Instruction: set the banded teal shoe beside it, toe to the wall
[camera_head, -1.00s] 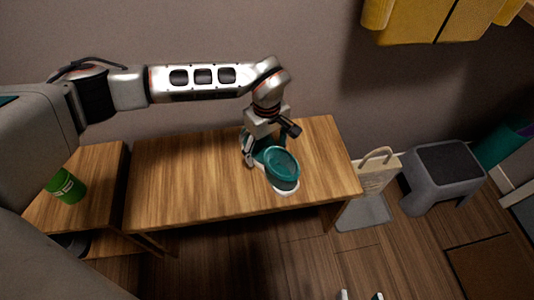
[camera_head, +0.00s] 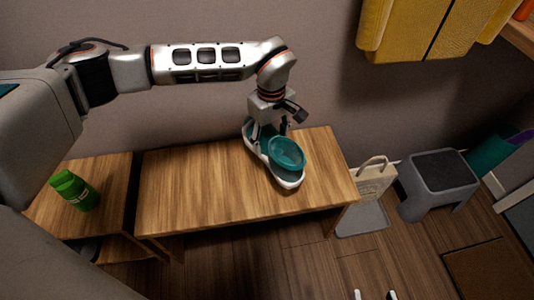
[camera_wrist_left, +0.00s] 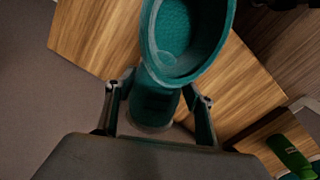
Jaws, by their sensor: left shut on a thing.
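A teal shoe (camera_head: 287,153) with a white sole is at the right half of the wooden bench (camera_head: 190,190). Its round opening faces the near side and its toe end points back and left towards the wall. My left gripper (camera_head: 268,128) is shut on the shoe's front part; in the left wrist view the fingers (camera_wrist_left: 157,105) flank the teal upper (camera_wrist_left: 185,40). I cannot tell whether the sole touches the bench. The band is not clear, and no second shoe shows. Only the tips of my right gripper (camera_head: 374,295) show at the bottom edge, apart and empty.
A green container (camera_head: 75,190) stands on a lower wooden surface at the left. A cream bag (camera_head: 372,182) and a grey stool (camera_head: 438,180) stand on the floor to the right. The left half of the bench is clear.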

